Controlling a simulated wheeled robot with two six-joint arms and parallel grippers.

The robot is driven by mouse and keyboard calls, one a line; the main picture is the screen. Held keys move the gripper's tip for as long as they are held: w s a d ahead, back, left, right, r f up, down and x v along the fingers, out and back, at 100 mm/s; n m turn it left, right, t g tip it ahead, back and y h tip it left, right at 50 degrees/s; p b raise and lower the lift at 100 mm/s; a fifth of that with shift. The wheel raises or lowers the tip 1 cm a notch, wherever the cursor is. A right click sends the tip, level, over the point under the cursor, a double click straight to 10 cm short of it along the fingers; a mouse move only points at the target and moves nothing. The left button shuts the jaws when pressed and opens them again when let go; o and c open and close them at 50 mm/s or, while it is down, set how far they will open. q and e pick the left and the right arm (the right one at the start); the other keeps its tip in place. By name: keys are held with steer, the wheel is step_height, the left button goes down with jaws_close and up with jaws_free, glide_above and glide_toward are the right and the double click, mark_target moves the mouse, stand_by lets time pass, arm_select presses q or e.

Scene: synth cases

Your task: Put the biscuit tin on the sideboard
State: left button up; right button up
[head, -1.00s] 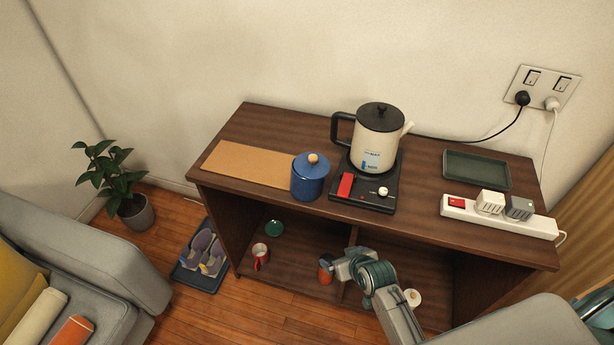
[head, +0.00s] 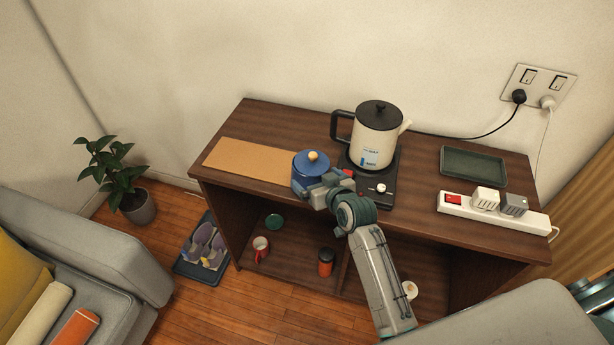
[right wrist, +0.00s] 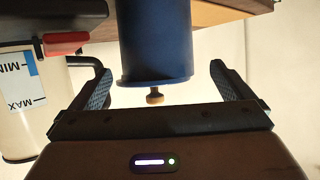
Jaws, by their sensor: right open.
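The biscuit tin, a blue round tin (head: 308,160) with a wooden knob on its lid, stands upright on the brown sideboard (head: 290,123), left of the kettle. My right gripper (head: 322,184) is at the front of the tin and hides its lower part in the head view. In the right wrist view the tin (right wrist: 157,45) appears upside down, knob downward, between the spread fingers of the right gripper (right wrist: 160,70). A gap shows on each side, so the gripper is open and not holding it. My left gripper is not in view.
The kettle (head: 376,135) on its black hot plate (head: 385,190) stands close right of the tin. A cork mat (head: 250,160) lies to the left. A green tray (head: 473,167) and a power strip (head: 465,209) are farther right.

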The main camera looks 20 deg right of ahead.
steer(key=shift+w+p, duration=0.45)
steer(key=shift+w, duration=0.2)
steer(key=p+x, duration=0.1)
steer(key=x, duration=0.2)
steer(key=shift+w+d, duration=0.1)
steer(key=shift+w, duration=0.05)
steer(key=shift+w+f, duration=0.25)
steer(key=shift+w, duration=0.15)
steer(key=c, duration=2)
